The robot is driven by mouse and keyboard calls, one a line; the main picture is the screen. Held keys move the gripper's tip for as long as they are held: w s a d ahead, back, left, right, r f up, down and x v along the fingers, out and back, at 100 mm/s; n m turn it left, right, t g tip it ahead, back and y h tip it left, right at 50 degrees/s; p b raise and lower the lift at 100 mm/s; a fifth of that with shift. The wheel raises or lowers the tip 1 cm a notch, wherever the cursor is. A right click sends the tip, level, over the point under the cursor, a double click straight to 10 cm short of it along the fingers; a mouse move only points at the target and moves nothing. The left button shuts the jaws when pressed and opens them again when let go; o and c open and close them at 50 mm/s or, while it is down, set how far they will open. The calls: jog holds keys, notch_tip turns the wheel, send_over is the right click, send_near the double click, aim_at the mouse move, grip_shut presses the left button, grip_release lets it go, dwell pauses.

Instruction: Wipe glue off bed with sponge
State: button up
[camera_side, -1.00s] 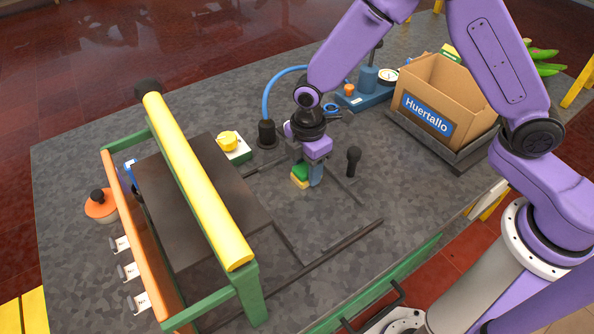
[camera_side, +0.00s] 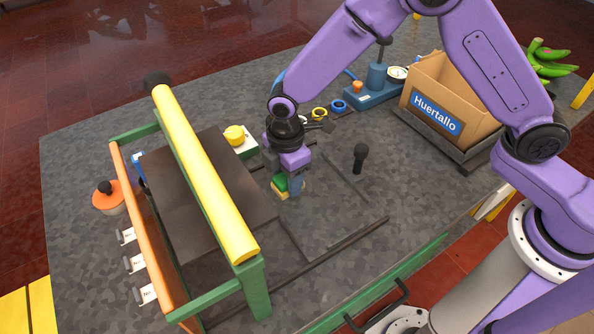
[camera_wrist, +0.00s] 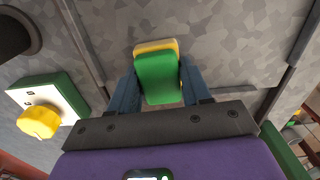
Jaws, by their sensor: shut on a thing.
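My gripper (camera_side: 289,186) is shut on a sponge (camera_side: 281,187) with a green layer and a yellow layer. In the wrist view the sponge (camera_wrist: 157,78) sits between the two blue fingers, above the grey tabletop. The dark flat bed (camera_side: 180,210) lies to the left of my gripper, under a frame with a yellow roller (camera_side: 200,165). The gripper is beside the bed's right edge, not over it. I cannot make out glue on the bed; the roller covers part of it. Whether the sponge touches the tabletop is unclear.
A yellow knob (camera_side: 234,135) on a green and white box stands behind the bed; a black upright knob (camera_side: 360,157) stands right of my gripper. Dark rails (camera_side: 330,245) cross the table. A cardboard box (camera_side: 440,95) sits at the back right.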

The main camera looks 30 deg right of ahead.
aim_at(315, 175)
jog(key=shift+d, duration=3.55)
jog(key=shift+d+r, duration=0.1)
jog(key=shift+d, duration=0.15)
notch_tip(315, 175, up, 8)
